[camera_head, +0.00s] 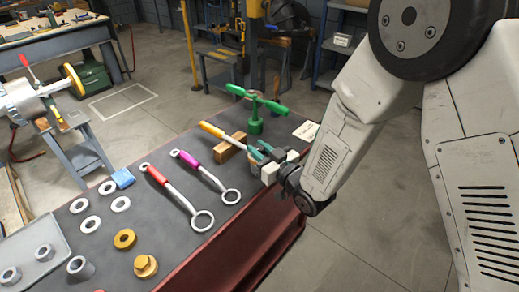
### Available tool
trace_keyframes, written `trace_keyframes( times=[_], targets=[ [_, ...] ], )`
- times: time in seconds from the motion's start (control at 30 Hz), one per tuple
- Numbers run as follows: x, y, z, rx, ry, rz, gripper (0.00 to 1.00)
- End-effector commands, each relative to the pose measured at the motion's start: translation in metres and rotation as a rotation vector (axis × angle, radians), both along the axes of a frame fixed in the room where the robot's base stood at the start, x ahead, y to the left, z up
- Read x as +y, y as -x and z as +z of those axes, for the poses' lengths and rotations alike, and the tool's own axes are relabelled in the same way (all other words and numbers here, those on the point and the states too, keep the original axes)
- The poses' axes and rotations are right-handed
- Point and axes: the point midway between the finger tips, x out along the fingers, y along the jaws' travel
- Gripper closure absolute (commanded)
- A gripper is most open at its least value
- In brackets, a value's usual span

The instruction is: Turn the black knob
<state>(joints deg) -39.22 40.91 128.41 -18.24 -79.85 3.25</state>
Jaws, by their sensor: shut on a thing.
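I cannot make out a black knob in this view. My gripper (259,154) is over the right part of the dark workbench top. It is shut on a tool with an orange handle (211,130), around its metal shaft near the end away from the handle. The far end of the tool is hidden by my gripper. The tool lies across or just above a wooden block (231,148); I cannot tell whether they touch.
A green T-shaped stand (256,126) is behind my gripper. Red-handled (157,175) and purple-handled (189,159) ring tools lie to the left. Several washers, a brass fitting (145,265) and a grey tray (35,253) are further left. A metal casing with a yellow wheel (73,80) stands beyond.

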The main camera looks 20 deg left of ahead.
Motion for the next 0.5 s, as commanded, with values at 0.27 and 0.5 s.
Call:
trace_keyframes(
  times=[0.27,0.5],
  targets=[
    [-0.0008,-0.0005,-0.0018,0.003,0.003,0.158,1.00],
    [-0.0003,0.0005,-0.0019,0.005,0.003,0.223,1.00]
  ],
)
